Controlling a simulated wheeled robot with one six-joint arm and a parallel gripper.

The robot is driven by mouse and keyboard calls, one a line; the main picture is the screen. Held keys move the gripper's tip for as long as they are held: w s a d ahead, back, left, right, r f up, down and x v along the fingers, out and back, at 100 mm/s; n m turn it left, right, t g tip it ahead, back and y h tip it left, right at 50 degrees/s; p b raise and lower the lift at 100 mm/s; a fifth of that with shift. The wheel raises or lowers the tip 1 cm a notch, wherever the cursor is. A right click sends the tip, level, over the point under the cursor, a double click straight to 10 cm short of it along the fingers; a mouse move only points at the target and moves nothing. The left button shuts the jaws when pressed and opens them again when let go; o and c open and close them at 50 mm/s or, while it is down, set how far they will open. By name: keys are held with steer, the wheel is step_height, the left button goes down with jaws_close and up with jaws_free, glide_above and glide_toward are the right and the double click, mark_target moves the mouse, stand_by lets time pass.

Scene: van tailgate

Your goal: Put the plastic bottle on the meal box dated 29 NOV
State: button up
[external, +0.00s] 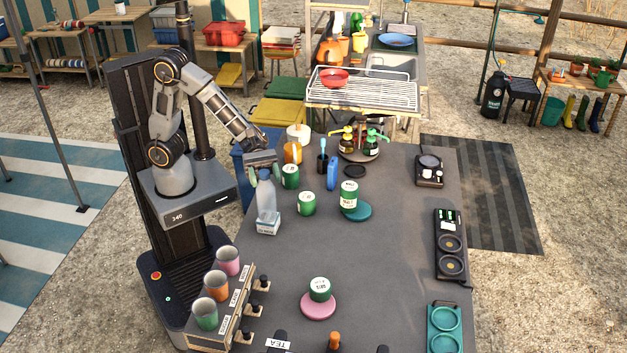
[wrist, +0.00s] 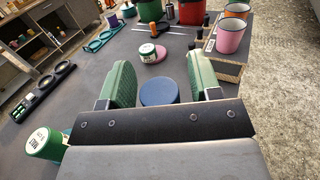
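A translucent grey-blue plastic bottle (external: 267,198) stands upright at the left side of the dark table, and its blue cap (wrist: 159,92) shows in the wrist view. A small pale box (external: 268,228) with a blue-edged label is at its foot. The bottle appears to rest on this box; the label's date is too small to read. My gripper (external: 264,174) is above the bottle, pointing down, with its green fingers on either side of the neck and cap. In the wrist view (wrist: 162,85) a gap shows beside the cap, so the fingers look open. The cap hides the bottle and box there.
A tin sits on a pink disc (external: 318,305). A mug rack (external: 222,325) is at the front left. The table's middle is clear.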

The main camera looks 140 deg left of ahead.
steer(key=shift+r, duration=0.2)
steer(key=v, duration=1.2)
steer(key=s+d+f+m+g+y, duration=0.2)
steer(key=d+m+g, duration=0.5)
steer(key=m, duration=0.9)
steer(key=s+d+f+m+g+y, duration=0.3)
steer(key=d+m+g, duration=0.3)
steer(key=d+m, duration=0.6)
steer(key=m, duration=0.4)
steer(key=shift+s+f+g+y, duration=0.25)
steer(key=shift+s+g+y, duration=0.1)
steer(key=shift+g+y, duration=0.05)
steer(key=shift+d+r, duration=0.1)
